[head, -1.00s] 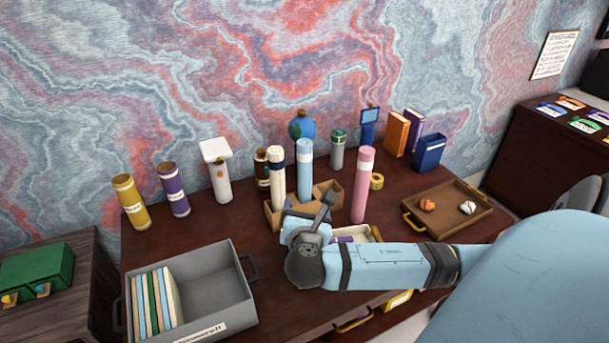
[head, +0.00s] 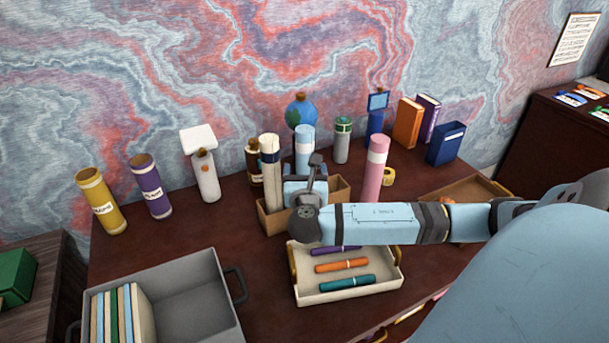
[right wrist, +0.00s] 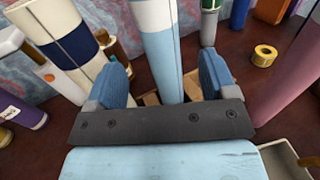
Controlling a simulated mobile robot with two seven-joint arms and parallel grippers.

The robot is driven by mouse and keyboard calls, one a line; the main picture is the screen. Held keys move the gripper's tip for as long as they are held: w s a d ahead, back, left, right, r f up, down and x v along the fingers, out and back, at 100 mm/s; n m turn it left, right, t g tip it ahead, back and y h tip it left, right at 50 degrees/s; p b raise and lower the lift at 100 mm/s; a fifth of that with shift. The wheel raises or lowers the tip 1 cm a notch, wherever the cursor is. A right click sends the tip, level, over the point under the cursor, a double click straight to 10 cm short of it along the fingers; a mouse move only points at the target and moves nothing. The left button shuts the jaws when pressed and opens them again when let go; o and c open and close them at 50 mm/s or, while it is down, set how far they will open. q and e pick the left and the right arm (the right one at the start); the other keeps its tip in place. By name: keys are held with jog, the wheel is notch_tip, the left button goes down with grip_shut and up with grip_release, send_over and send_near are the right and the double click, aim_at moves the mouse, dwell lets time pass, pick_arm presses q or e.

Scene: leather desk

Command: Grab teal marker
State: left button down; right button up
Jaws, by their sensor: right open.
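The teal marker (head: 347,283) lies at the front of a small cream tray (head: 390,280) with brass handles. An orange marker (head: 342,265) and a partly hidden purple marker (head: 335,250) lie behind it. My right gripper (head: 306,172) is behind the tray, at a wooden holder (head: 270,218) with tall tubes. In the right wrist view its blue fingers (right wrist: 163,80) are open, with a light blue and white tube (right wrist: 158,45) showing between them. I cannot tell whether they touch the tube. The teal marker is not visible in that view. My left gripper is not in view.
A grey bin (head: 195,310) with upright books stands at front left. A pink tube (head: 374,170) stands right of my gripper, and a cream and navy tube (head: 271,175) left of it. A brown tray (head: 465,191) lies at right, partly behind my arm. Dark desk shows between bin and cream tray.

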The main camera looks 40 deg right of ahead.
aim_at(305, 158)
jog(key=x, duration=0.7)
jog(key=shift+w+d+r, duration=0.1)
jog(key=shift+w+r, duration=0.05)
jog(key=shift+r, duration=0.05)
jog(key=c, duration=1.2)
jog(key=shift+c, duration=0.6)
jog(key=shift+r, duration=0.15)
